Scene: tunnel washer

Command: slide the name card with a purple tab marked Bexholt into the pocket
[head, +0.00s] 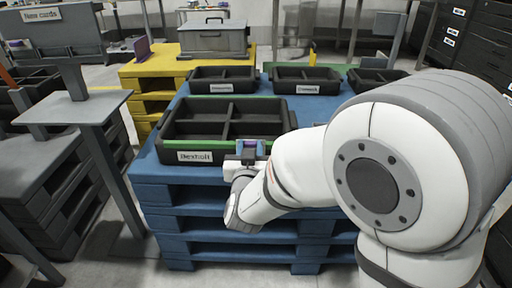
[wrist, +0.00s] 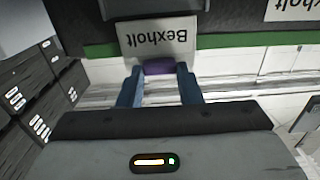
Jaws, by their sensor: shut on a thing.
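The Bexholt name card (wrist: 157,38) is white, with a purple tab (wrist: 158,68) between the blue fingers of my gripper (wrist: 160,84). My gripper (head: 247,150) is shut on the tab in front of the tray's front wall, right of the tray label; the purple tab (head: 250,143) also shows in the head view. In the wrist view a dark grey block (wrist: 150,10) with a pale edge, perhaps the pocket, overlaps the card's far edge. I cannot tell whether the card is inside it.
The black divided tray (head: 190,143), with a green front rim and a Bexholt label (head: 194,157), sits on a blue pallet (head: 190,195). Smaller labelled trays (head: 222,87) stand behind. A grey stand (head: 75,105) is at left, and a grey case (head: 213,42) sits on a yellow pallet.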

